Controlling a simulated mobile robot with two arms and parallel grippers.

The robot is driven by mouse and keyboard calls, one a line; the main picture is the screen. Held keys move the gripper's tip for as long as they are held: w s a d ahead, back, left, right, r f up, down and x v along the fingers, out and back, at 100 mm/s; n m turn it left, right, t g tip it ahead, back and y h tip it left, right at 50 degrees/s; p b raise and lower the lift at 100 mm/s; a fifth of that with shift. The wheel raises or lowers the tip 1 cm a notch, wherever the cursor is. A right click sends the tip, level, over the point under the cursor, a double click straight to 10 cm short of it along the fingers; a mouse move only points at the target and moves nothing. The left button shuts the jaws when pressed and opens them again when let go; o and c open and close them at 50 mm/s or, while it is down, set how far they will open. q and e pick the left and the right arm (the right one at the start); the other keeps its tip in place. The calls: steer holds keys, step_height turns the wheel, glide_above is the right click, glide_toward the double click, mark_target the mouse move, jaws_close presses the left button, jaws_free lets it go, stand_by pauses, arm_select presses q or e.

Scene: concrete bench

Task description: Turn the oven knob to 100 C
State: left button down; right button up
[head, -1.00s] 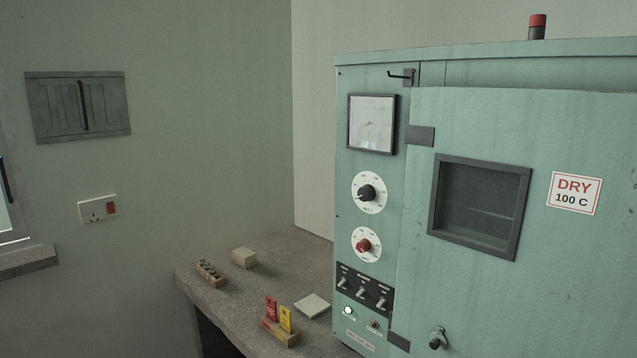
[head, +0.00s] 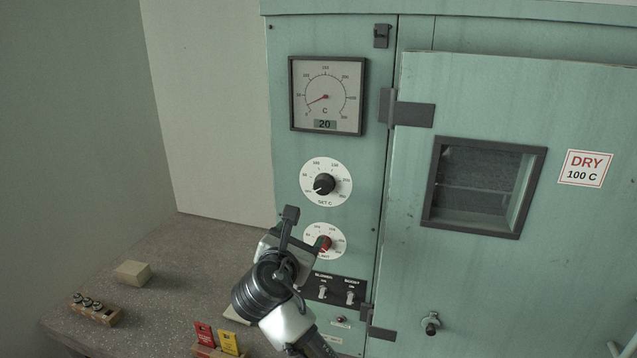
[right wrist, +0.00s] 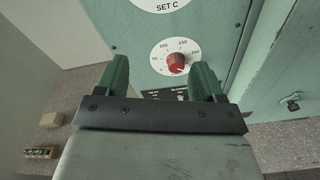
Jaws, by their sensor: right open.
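The black oven knob (head: 325,184) sits on a white dial marked SET C, its pointer toward the lower left at the low end. In the right wrist view only the lower edge of this dial (right wrist: 165,4) shows; the knob is out of frame. Below it is a red knob (head: 323,243) on a second white dial, partly covered by my gripper. My right gripper (head: 305,236) is open and empty in front of the panel, below the black knob. In the right wrist view the red knob (right wrist: 176,62) shows beyond the gap between the fingertips (right wrist: 160,74). My left gripper is not in view.
A gauge (head: 327,95) above reads 20. Toggle switches (head: 350,297) lie below the dials. The oven door (head: 500,280) has a DRY 100 C label (head: 585,168). A beige block (head: 132,273), a wooden rack (head: 95,311) and red and yellow tags (head: 229,342) are on the bench.

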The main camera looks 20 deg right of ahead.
steer(key=h, duration=0.1)
glide_toward(322, 187)
steer(key=shift+n, duration=0.3)
steer(key=p+x, duration=0.3)
steer(key=x, duration=0.5)
steer(key=shift+r, duration=0.1)
steer(key=shift+p+x, duration=0.4)
steer(key=shift+x, duration=0.35)
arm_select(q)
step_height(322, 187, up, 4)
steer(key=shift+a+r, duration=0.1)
arm_select(e)
steer(key=shift+c, duration=0.3)
steer(key=c, duration=0.9)
steer(key=shift+o, duration=0.2)
